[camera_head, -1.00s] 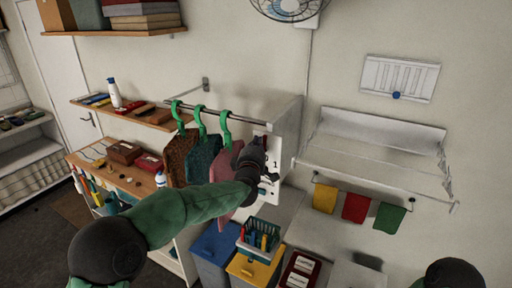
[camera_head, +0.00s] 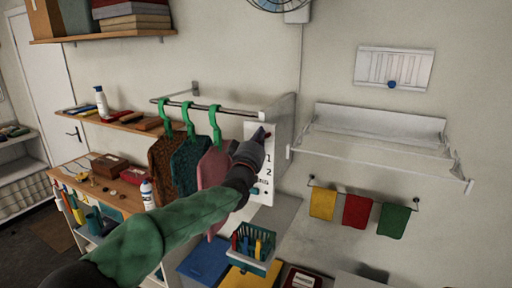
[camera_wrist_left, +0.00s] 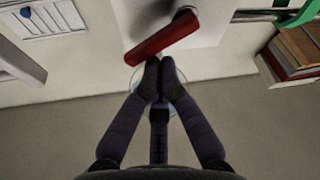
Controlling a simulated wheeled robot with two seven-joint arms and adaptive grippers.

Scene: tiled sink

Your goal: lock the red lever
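The red lever (camera_wrist_left: 162,38) sticks out on its dark pivot from a white panel in the left wrist view, slanting across the top middle. In the head view only a small red bit of the lever (camera_head: 267,134) shows past my gripper, at the top of the white panel (camera_head: 262,186) marked 1 and 2. My left gripper (camera_wrist_left: 160,68) has its fingertips together with nothing visible between them. The tips are right at the lever's edge; I cannot tell whether they touch. In the head view my left gripper (camera_head: 262,140) covers most of the lever. My right gripper is not in view.
Garments on green hangers (camera_head: 188,118) hang from a rail just left of the panel, close to my left forearm. A white wall shelf (camera_head: 375,140) with coloured cloths (camera_head: 357,209) below is at right. A teal basket (camera_head: 255,245) stands below the panel.

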